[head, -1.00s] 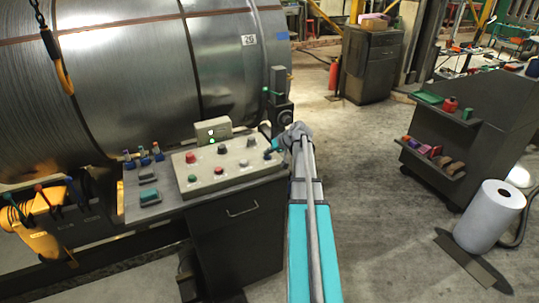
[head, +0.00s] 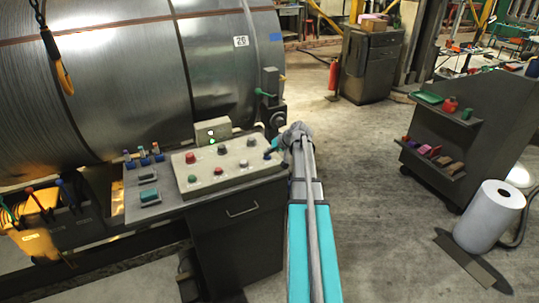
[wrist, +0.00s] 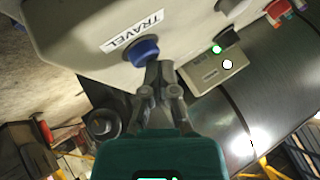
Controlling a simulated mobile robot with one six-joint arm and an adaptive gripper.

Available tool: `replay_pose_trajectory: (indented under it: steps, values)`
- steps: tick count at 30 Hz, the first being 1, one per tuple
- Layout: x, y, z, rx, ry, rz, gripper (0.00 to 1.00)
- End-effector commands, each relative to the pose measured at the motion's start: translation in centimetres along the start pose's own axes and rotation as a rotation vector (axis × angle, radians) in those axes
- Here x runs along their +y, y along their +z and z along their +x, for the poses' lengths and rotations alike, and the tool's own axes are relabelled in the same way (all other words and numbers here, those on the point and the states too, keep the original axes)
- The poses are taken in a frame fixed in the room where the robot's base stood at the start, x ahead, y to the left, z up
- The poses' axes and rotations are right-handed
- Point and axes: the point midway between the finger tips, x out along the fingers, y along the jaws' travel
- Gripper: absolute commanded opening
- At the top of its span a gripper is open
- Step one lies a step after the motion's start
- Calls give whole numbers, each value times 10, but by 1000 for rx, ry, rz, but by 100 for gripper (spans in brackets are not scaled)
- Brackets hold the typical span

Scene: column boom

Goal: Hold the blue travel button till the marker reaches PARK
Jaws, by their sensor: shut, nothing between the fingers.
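The blue travel button (wrist: 143,51) sits at the panel edge beside a white label reading TRAVEL (wrist: 132,31). My gripper (wrist: 158,70) is shut and empty, with its fingertips at the button's edge, seemingly touching it; how far the button is pressed I cannot tell. In the head view my gripper (head: 275,151) reaches the right end of the sloped control panel (head: 212,180). The big steel coil (head: 130,80) behind it bears a 26 label (head: 240,41). I cannot make out the marker or any PARK wording.
A small indicator box (head: 213,128) with lit lamps stands behind the panel. A dark post (head: 270,85) with a green piece is at the coil's right end. A dark shelf cart (head: 475,120) and white roll (head: 490,218) stand right; floor between is clear.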

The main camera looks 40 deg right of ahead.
Motion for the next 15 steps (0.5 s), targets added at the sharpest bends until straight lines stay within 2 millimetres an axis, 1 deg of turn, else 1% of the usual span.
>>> replay_pose_trajectory:
  steps: [9, 15]
  values:
    - [-7, -8, -10, 0, 0, 0, 0]
    - [-9, -9, -12, 0, 0, 0, 0]
